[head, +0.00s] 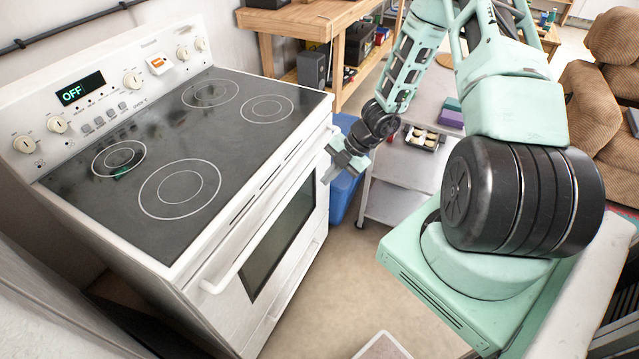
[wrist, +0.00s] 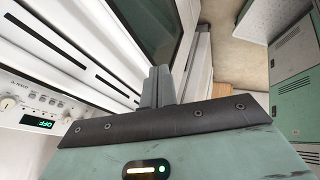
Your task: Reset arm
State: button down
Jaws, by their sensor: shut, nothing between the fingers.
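My gripper (head: 338,168) is at the end of my mint-green arm in the head view. It hangs in the air by the front right corner of the white stove (head: 264,224), near the oven door handle. In the wrist view, my gripper's fingers (wrist: 157,86) are together and hold nothing. The stove's edge and its display (wrist: 37,122) lie to their left, and part of my own green body shows at the right. I cannot tell whether the gripper touches the stove.
The black cooktop (head: 190,130) is bare. A blue bin (head: 343,190) stands beside the stove. A grey cart (head: 392,206) with small items is behind my arm. A wooden workbench (head: 295,22) is at the back, and a brown recliner (head: 590,100) at right. Some floor (head: 335,270) in front is clear.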

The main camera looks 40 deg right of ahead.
jog(key=v, duration=0.5)
jog(key=shift+d+r, duration=0.15)
jog(key=shift+r, duration=0.25)
jog(key=s+a+r+n+g, duration=0.1)
jog(key=a+r+n+g, duration=0.1)
jog(key=a+r+n, duration=0.7)
jog(key=s+a+r+n+g, duration=0.2)
jog(key=a+r+n, duration=0.2)
jog(key=a+n, duration=1)
jog(key=s+a+r+n+h, duration=0.2)
jog(key=s+n, duration=0.6)
jog(key=n, duration=0.9)
jog(key=s+a+r+n+h, duration=0.3)
jog(key=s+a+r+n, duration=0.3)
jog(key=n, duration=1.2)
jog(key=s+r, duration=0.1)
jog(key=s, duration=0.2)
jog(key=shift+s+t+h, duration=0.2)
jog(key=shift+t+h, duration=0.1)
jog(key=shift+t, duration=0.1)
